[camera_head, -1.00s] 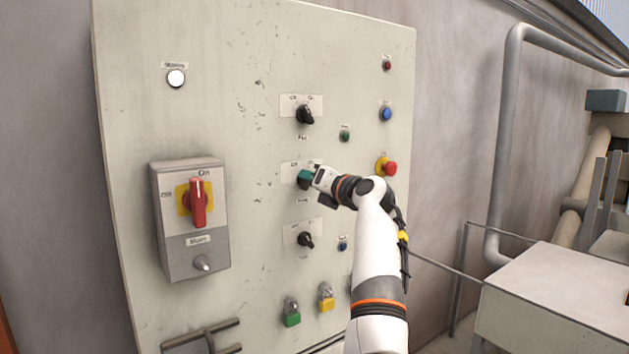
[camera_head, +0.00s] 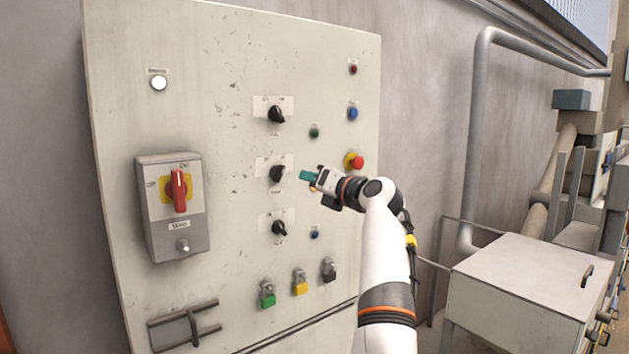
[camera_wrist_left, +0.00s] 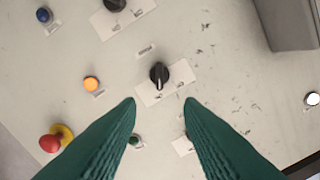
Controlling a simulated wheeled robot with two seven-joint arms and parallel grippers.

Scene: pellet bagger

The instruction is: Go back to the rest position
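My left gripper (camera_head: 308,176) hovers in front of the control panel (camera_head: 230,130), to the right of the middle black rotary knob (camera_head: 278,173) in the head view and clear of it. In the left wrist view its two teal fingers (camera_wrist_left: 160,105) are spread apart with nothing between them. The middle knob (camera_wrist_left: 159,74) shows beyond the fingertips, mounted on its white label plate. My left arm comes up from the bottom right of the head view, bent at the wrist. My right gripper is in neither view.
A red emergency button (camera_head: 357,163) sits just above my left wrist. A grey box with a red switch (camera_head: 179,190) is on the left. Padlocks (camera_head: 300,284) hang low on the panel. A metal cabinet (camera_head: 525,285) stands to the right, beside a grey pipe (camera_head: 475,130).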

